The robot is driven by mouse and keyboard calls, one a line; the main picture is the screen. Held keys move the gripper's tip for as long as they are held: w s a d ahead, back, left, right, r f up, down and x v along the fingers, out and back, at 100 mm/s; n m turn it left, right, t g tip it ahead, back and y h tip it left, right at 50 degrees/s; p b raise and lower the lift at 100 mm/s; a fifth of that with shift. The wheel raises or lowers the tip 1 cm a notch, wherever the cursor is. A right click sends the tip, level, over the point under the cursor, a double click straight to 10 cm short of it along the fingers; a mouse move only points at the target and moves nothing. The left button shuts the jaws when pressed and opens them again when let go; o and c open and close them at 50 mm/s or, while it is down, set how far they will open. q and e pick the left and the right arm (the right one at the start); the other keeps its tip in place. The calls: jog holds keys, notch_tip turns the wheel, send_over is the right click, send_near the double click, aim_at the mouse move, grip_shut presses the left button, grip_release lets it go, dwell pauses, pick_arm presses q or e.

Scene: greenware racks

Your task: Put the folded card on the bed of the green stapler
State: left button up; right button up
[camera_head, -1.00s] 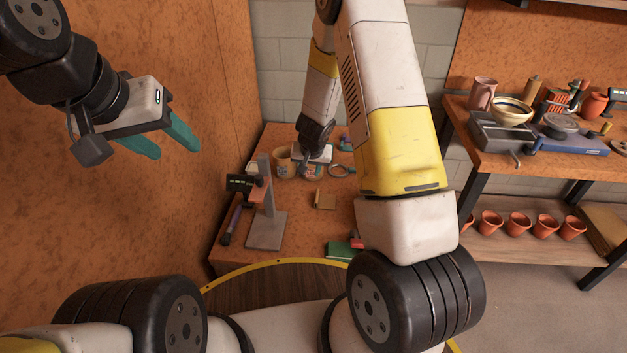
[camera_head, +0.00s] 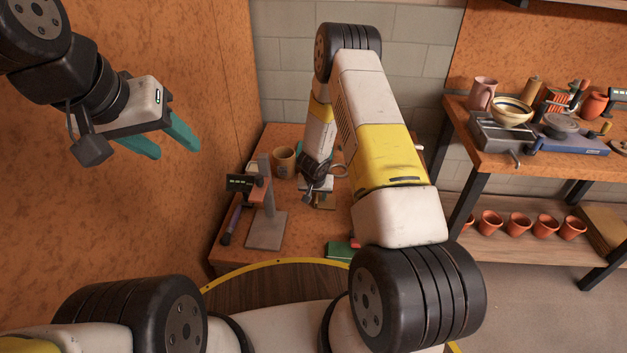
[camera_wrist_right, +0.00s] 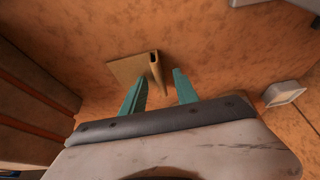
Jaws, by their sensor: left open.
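The folded card (camera_wrist_right: 130,68) is brown and lies on the table ahead of my right gripper (camera_wrist_right: 160,75). Its raised folded edge is roughly in line with the gap between the open teal fingers, which hold nothing. In the head view the card (camera_head: 326,203) shows just below the right wrist, partly covered. A low green object (camera_head: 341,250) at the table's front edge is partly hidden by my right arm; I cannot tell if it is the green stapler. My left gripper (camera_head: 171,143) is open and empty, high at the left.
A grey stand (camera_head: 266,229) with an orange arm is left of the card. A mug (camera_head: 284,161) stands farther back. A wooden wall panel (camera_head: 215,60) bounds the left. A shelf bench (camera_head: 520,160) with pots is at right.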

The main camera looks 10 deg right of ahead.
aim_at(316, 197)
grip_shut()
jog(key=shift+r, duration=0.1)
jog(key=shift+r, duration=0.4)
notch_tip(316, 197, up, 3)
jog(key=shift+f, duration=0.1)
jog(key=s+a, duration=0.1)
jog(key=s, duration=0.4)
jog(key=s+a+r, duration=0.1)
jog(key=s, duration=0.4)
jog(key=s+a, duration=0.1)
jog(key=s, duration=0.4)
jog(key=shift+s+a+r, duration=0.15)
jog(key=shift+s+a, duration=0.05)
jog(key=shift+a, duration=0.1)
jog(key=d+r+n, duration=0.1)
jog(key=d+r, duration=0.1)
jog(key=r, duration=0.5)
jog(key=w+d+r+n+y, duration=0.1)
jog(key=d+r+n, duration=0.1)
jog(key=r, duration=0.5)
jog(key=shift+w+r, duration=0.25)
jog(key=shift+r, duration=0.15)
